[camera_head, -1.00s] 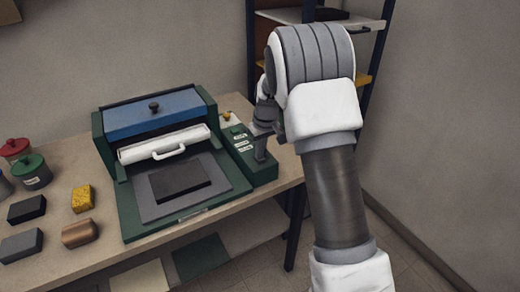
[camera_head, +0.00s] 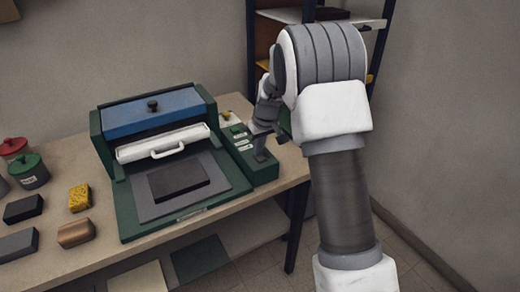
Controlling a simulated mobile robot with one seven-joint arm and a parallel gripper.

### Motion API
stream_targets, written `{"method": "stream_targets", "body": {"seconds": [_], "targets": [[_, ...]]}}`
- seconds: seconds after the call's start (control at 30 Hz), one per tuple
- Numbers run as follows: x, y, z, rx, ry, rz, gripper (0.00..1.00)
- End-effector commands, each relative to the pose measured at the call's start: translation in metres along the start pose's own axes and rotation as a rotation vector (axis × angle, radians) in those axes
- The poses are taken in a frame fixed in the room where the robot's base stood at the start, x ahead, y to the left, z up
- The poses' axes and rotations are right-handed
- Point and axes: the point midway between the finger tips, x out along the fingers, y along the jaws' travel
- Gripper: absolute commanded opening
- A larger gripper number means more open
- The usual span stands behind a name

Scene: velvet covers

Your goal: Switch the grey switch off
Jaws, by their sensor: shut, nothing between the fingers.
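A green control box (camera_head: 255,170) is fixed to the right side of a green press-like machine on the table. It has pale labels down its top.
The machine has a blue lid (camera_head: 153,112), a white handle (camera_head: 167,150) and a dark block (camera_head: 180,178) on its grey plate. A shelf rack (camera_head: 262,35) stands behind my arm.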

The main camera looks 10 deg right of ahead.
Motion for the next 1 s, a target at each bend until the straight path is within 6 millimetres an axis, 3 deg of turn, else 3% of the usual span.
{"method": "stream_targets", "body": {"seconds": [0.33,0.47,0.67,1.0], "targets": [[-0.001,0.000,-0.002,0.000,0.001,0.000,0.00],[-0.011,-0.001,-0.004,0.000,0.002,0.001,0.00],[-0.047,-0.004,-0.013,0.000,0.003,0.001,0.00],[-0.106,-0.005,0.008,0.000,0.004,0.001,0.00]]}}
